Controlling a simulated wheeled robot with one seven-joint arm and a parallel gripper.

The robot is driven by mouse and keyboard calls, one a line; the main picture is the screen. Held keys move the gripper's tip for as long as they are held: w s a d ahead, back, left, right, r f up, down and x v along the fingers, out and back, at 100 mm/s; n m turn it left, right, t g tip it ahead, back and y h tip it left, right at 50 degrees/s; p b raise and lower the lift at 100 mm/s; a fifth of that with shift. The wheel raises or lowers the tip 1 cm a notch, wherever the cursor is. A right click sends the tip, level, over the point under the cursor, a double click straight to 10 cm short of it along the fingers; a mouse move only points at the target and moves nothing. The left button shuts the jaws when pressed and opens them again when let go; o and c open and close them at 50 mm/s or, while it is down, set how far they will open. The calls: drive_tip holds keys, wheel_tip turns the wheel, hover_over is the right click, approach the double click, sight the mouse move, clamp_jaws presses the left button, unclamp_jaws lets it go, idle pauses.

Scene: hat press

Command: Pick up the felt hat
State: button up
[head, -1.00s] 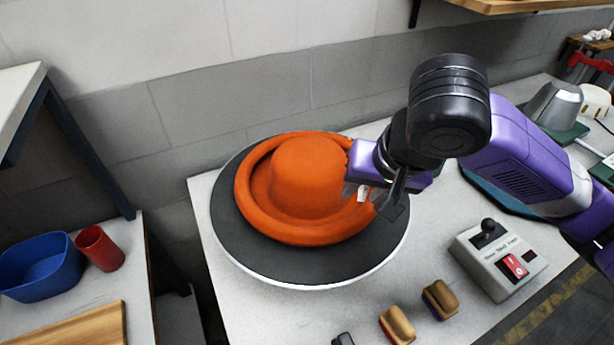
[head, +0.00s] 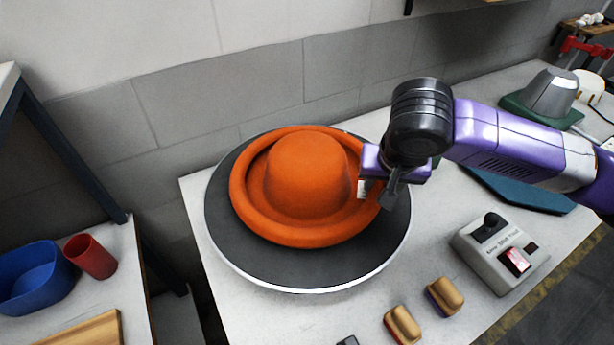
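The orange felt hat (head: 305,176) sits crown up on a dark round turntable (head: 300,268) with a pale rim. It has a rounded crown and a wide, upturned brim. My gripper (head: 374,192) is at the right side of the brim, with its fingers pointing down and left. One dark finger shows outside the brim edge and a small pale part shows against the brim. The wrist hides part of the fingers, and I cannot tell whether they are open or closed on the brim.
A grey control box (head: 500,250) with a knob and red switch stands at the right. Brushes (head: 445,297) lie at the front edge. A metal hat block (head: 550,97) stands back right. A blue bin (head: 35,277) and red cup (head: 91,256) are on the left table.

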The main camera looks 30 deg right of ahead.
drive_tip(key=shift+f, duration=0.1)
drive_tip(key=shift+c, duration=0.3)
clamp_jaws()
wheel_tip(320, 180, up, 20)
drive_tip(key=p, duration=0.1)
idle(0.5)
drive_tip(key=shift+d, duration=0.15)
idle(2.4)
